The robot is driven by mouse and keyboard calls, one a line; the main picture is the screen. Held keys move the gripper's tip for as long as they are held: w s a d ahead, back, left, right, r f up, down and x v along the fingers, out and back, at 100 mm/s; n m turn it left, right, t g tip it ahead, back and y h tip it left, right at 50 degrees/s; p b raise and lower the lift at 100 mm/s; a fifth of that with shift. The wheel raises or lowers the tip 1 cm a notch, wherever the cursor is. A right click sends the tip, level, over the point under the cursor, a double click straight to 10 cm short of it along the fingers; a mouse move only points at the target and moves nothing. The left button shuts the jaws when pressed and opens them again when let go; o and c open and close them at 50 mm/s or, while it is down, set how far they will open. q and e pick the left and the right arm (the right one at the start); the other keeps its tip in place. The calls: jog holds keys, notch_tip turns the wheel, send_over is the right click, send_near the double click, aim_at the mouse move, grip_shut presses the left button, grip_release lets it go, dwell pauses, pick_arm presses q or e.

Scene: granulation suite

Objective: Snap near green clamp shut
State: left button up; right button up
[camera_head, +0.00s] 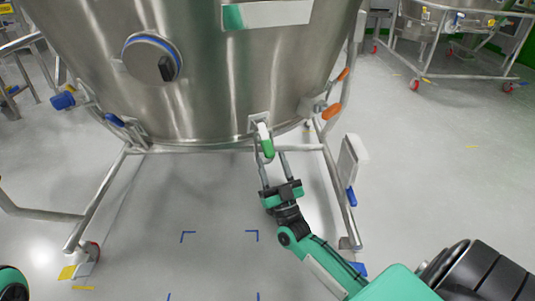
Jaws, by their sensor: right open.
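The near green clamp (266,147) sits at the lower front edge of the big steel vessel (215,95). Its green handle hangs down from a pale bracket on the vessel wall. My right gripper (269,163) reaches up from the lower right, with its two long fingers apart on either side of the green handle's lower end. I cannot tell whether a finger touches the handle. My left gripper is not in view; only a bit of my left arm shows at the bottom left corner.
A blue clamp (114,120) is on the vessel's left and an orange handle (332,111) on its right. The vessel's tubular frame (225,149) runs just behind my gripper. A white box (351,163) hangs on the right leg. Blue floor marks (251,232) lie on open floor.

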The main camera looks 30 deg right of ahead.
aim_at(268, 149)
jog(key=shift+b+x, duration=0.5)
jog(key=shift+x, duration=1.8)
grip_shut()
